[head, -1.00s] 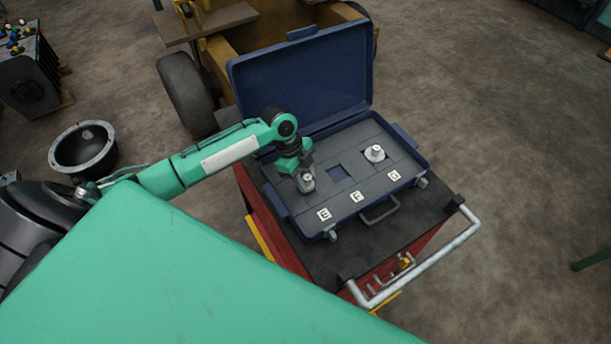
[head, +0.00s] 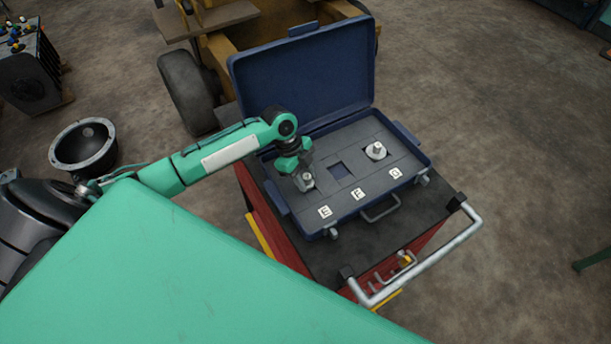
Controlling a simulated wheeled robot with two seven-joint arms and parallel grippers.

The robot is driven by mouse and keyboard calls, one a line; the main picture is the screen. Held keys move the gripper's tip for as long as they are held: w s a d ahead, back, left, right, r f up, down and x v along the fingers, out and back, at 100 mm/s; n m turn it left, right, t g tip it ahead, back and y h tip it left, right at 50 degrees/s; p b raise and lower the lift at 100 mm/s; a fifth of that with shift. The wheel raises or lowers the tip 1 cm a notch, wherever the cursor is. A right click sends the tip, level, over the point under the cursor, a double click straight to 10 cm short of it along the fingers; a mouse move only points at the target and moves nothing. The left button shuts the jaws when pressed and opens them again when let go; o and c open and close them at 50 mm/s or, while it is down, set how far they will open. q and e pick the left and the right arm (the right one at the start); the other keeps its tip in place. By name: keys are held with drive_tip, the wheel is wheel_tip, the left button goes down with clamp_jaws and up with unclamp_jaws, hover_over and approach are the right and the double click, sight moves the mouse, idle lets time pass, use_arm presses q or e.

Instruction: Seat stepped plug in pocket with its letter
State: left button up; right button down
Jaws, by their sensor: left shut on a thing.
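An open blue case (head: 325,228) with a grey insert lies on a cart. Three letter labels run along the insert's front: a left one (head: 325,212) that looks like E, a middle one (head: 360,194) that looks like F, and a right one (head: 396,172) too small to read surely. The middle pocket (head: 340,171) is an empty dark square. A pale stepped plug (head: 376,151) stands upright at the right pocket. My left gripper (head: 305,176) is shut on a grey plug (head: 305,184) at the left pocket, behind the left label. How deep this plug sits is hidden. My right gripper is not in view.
The case's raised lid (head: 305,75) stands behind the insert. The cart's dark top (head: 400,225) is bare in front, with a pale handle rail (head: 425,262) along its edge. A forklift wheel (head: 187,92) stands behind left, a black bowl-shaped part (head: 83,145) at left.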

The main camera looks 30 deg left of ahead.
use_arm(q)
drive_tip(key=shift+f+b, duration=0.3)
drive_tip(key=shift+f, duration=0.25)
drive_tip(key=shift+s+f, duration=0.2)
drive_tip(key=shift+f, duration=0.15)
drive_tip(key=o, duration=1)
drive_tip(key=shift+d+f, duration=0.1)
drive_tip(key=shift+o, duration=0.5)
drive_tip(key=shift+f, duration=0.1)
drive_tip(key=b+v, duration=0.4)
drive_tip(key=v, duration=1.1)
drive_tip(key=shift+w, duration=0.35)
drive_tip(key=shift+d, duration=0.1)
